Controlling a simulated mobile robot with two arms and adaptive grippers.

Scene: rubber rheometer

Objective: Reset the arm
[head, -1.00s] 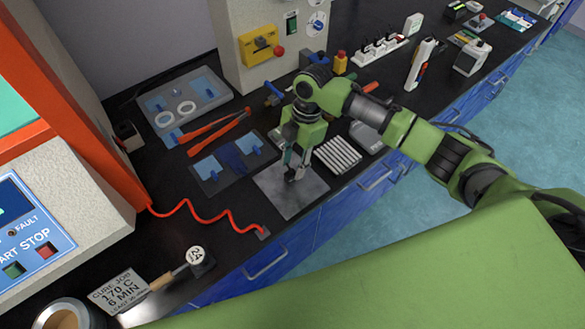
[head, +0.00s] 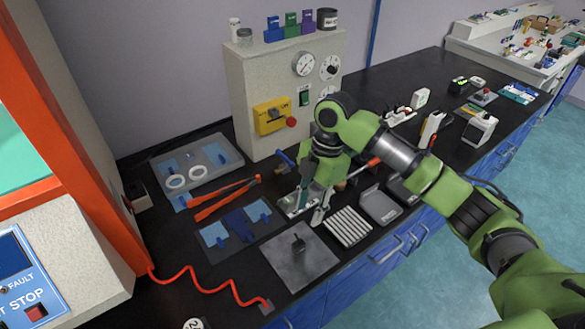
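My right arm reaches in from the right over the black bench. My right gripper (head: 314,212) points down, its fingers apart with nothing seen between them. It hangs above the bench between the grey metal plate (head: 318,258) and the beige machine. A small dark piece (head: 298,244) lies on the plate, clear of the fingers. My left gripper is not in view.
The beige machine (head: 250,85) with gauges stands behind my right gripper. Orange-handled tongs (head: 222,198), a grey tray (head: 165,160) with white rings and a ribbed white block (head: 348,226) lie close by. The orange-framed machine (head: 75,130) fills the left side.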

